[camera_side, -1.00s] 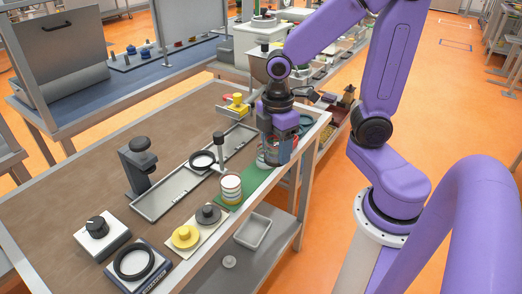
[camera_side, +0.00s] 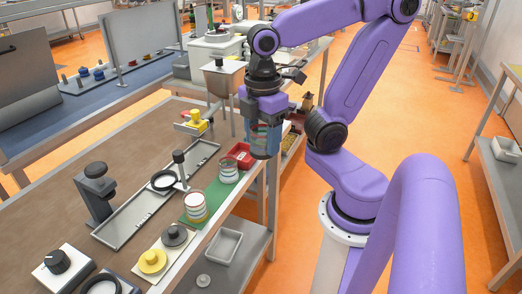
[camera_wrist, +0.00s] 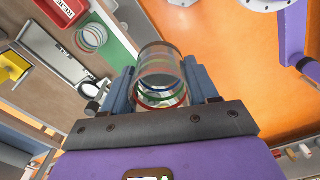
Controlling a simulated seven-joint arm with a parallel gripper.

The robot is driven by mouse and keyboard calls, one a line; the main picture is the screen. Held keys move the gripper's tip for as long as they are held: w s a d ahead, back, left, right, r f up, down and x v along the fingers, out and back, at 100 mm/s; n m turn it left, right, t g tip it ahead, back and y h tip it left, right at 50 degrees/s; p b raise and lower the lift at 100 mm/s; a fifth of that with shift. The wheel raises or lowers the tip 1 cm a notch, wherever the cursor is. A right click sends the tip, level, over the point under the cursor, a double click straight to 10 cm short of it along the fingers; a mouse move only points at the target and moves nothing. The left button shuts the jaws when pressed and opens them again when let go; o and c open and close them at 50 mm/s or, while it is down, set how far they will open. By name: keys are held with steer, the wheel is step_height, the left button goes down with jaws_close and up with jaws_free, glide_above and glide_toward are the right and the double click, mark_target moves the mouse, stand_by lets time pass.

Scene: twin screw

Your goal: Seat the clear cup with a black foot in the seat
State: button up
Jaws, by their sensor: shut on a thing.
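My gripper (camera_side: 262,134) is shut on a clear cup (camera_wrist: 161,82) with red and green rings, held between its two blue-grey fingers. In the side view it hangs upright near the table's right edge, right of the green mat, and the fingers cover most of it. Its lower end looks dark there. Two similar clear ringed cups, a nearer one (camera_side: 195,207) and a farther one (camera_side: 229,170), stand on the green mat (camera_side: 207,193). I cannot tell which fixture is the seat; a black ring (camera_side: 164,180) beside a post is one candidate.
A red box (camera_side: 240,155) stands behind the mat. A grey tray (camera_side: 135,218) and a dark upright stand (camera_side: 97,193) are to the left.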

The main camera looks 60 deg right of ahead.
steer(key=w+a, duration=0.2)
steer(key=w, duration=1.3)
steer(key=w+a, duration=0.2)
steer(key=w, duration=1.2)
steer(key=shift+s+d+f, duration=0.1)
steer(key=shift+f, duration=7.05)
steer(key=shift+f, duration=1.2)
steer(key=o, duration=1.3)
steer(key=shift+o, duration=0.2)
steer(key=shift+r, duration=0.1)
